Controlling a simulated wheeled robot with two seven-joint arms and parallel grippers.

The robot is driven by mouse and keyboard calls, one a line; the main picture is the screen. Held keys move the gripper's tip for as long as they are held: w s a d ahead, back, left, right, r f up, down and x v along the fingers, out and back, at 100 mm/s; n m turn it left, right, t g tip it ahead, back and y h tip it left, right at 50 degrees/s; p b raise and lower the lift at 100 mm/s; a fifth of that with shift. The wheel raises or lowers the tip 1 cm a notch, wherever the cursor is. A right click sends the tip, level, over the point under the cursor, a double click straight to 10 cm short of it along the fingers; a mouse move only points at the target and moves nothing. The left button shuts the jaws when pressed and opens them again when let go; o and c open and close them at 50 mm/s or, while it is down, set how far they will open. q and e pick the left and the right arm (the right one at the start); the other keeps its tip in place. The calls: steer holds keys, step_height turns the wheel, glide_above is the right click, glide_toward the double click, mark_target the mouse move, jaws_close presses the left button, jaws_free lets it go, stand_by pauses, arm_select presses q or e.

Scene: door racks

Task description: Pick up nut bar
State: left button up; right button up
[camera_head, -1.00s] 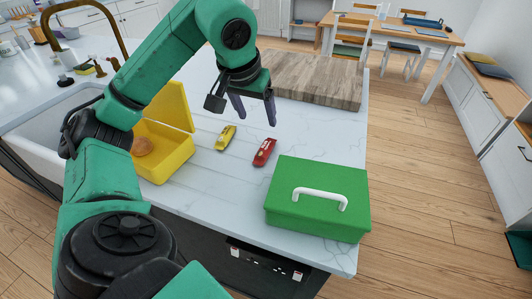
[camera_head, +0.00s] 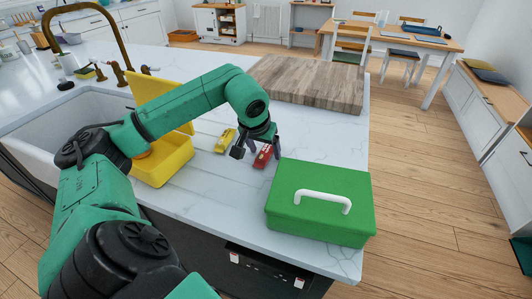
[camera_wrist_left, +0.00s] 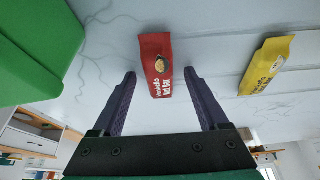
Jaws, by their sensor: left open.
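The nut bar is a red packet (camera_head: 263,158) on the white counter, left of the green box; its label reads like "nut bar" in the left wrist view (camera_wrist_left: 157,65). My left gripper (camera_head: 262,146) is low over it, fingers pointing down and hiding part of it. In the left wrist view the open fingers (camera_wrist_left: 160,75) stand on either side of the packet, with a gap on each side. A yellow packet (camera_head: 225,140) lies to its left and shows at the right in the left wrist view (camera_wrist_left: 266,65). My right gripper is not in view.
A closed green box (camera_head: 300,232) with a white handle stands close right of the red packet. An open yellow box (camera_head: 165,170) stands to the left, by the sink. A wooden board (camera_head: 315,85) lies behind. The counter's front edge is near.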

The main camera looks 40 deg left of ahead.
mark_target(264, 153)
arm_select(q)
jaws_close()
step_height(264, 153, up, 20)
steer(key=p, duration=0.5)
